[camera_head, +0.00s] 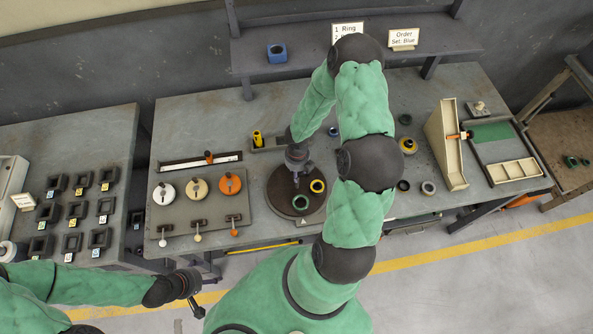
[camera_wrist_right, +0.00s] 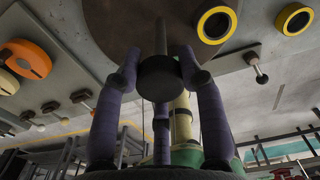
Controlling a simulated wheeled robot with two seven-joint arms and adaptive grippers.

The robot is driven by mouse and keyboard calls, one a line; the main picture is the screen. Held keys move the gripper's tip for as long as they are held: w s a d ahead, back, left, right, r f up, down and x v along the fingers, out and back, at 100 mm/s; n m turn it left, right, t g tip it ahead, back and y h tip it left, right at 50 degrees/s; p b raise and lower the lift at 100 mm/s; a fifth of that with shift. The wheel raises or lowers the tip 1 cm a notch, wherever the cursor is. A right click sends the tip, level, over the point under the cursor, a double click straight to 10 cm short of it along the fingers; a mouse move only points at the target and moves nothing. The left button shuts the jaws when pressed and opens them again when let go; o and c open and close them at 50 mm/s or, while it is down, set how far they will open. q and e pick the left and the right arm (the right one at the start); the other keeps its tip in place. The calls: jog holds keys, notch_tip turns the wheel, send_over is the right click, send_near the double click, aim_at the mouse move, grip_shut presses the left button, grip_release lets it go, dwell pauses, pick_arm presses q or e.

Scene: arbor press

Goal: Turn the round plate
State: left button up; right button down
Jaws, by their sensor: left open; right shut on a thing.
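My right gripper (camera_head: 297,178) is over the plate's upper part. In the right wrist view the plate (camera_wrist_right: 140,22) fills the top, and my right gripper's purple fingers (camera_wrist_right: 160,90) are closed around a dark round knob (camera_wrist_right: 160,76) on a thin rod. The knob is hidden in the head view. My left gripper (camera_head: 194,304) is open and empty, low at the left, away from the plate.
Left of the plate is a grey board (camera_head: 184,216) with white, cream and orange discs and small levers. A blue block (camera_head: 277,53) sits on the back shelf. A cream upright stand (camera_head: 446,145) and a tray (camera_head: 513,171) are at right. Several loose rings lie right of my arm.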

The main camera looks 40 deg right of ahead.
jog(key=c, duration=0.7)
grip_release()
jog(key=shift+c, duration=0.2)
jog(key=shift+r, duration=0.3)
notch_tip(320, 180, up, 11)
jog(key=shift+r, duration=0.2)
